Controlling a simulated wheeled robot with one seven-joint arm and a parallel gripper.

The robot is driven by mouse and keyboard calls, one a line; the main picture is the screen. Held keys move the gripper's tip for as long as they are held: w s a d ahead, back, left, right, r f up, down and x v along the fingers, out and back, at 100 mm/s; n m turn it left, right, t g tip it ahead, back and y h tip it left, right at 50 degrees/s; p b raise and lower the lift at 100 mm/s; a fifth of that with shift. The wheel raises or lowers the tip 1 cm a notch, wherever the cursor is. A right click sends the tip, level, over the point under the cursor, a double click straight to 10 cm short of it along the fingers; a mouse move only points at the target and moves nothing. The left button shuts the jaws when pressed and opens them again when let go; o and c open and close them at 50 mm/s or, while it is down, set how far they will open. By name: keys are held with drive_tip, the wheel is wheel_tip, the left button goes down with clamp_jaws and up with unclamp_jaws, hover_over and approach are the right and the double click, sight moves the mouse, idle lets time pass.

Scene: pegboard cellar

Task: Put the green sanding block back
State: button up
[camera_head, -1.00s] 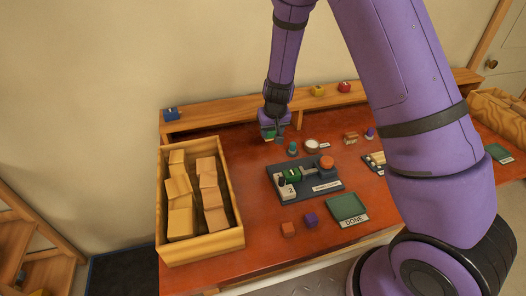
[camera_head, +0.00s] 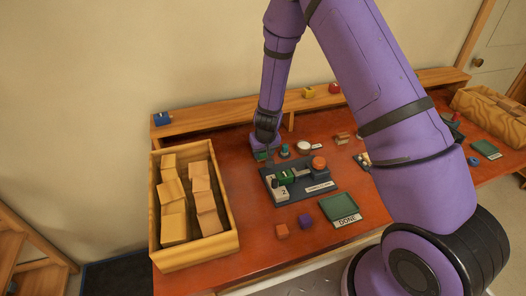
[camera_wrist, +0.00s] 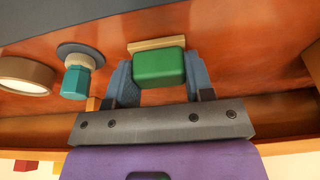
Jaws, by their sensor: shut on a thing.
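The green sanding block (camera_wrist: 158,66), with a tan layer along one side, sits between the two blue-grey fingers of my gripper (camera_wrist: 160,76) in the wrist view. My gripper is shut on it. In the head view my gripper (camera_head: 264,147) points down at the back of the red-brown bench, and the green block (camera_head: 260,155) shows at its tip. It is at or just above the bench top; I cannot tell whether it touches. It is behind the dark fixture (camera_head: 320,187) and left of the teal-topped peg (camera_head: 284,151).
A wooden crate of blocks (camera_head: 154,235) stands at the left. A round white-faced item (camera_head: 304,146) is right of the peg. A green DONE tray (camera_head: 338,206), an orange cube (camera_head: 282,231) and a purple cube (camera_head: 305,221) are in front. A raised shelf (camera_head: 215,118) runs along the back.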

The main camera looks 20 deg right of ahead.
drive_tip(key=shift+f, duration=0.15)
drive_tip(key=o, duration=0.9)
drive_tip(key=s+r+y, duration=0.1)
drive_tip(key=s+r, duration=0.3)
drive_tip(key=r, duration=0.9)
drive_tip(key=s+r+y, duration=0.1)
drive_tip(key=s+r, duration=0.3)
drive_tip(key=r, duration=0.9)
drive_tip(key=s+d+r, duration=0.2)
drive_tip(key=s+r, duration=0.3)
drive_tip(key=s, duration=0.4)
drive_tip(key=s+d+r+t+h, duration=0.1)
drive_tip(key=s+d+r, duration=0.1)
drive_tip(key=s+r, duration=0.4)
drive_tip(key=s+d+r+t+h, duration=0.1)
drive_tip(key=s+d+r, duration=0.2)
drive_tip(key=s, duration=0.9)
wheel_tip(320, 180, up, 3)
drive_tip(key=shift+r, duration=0.1)
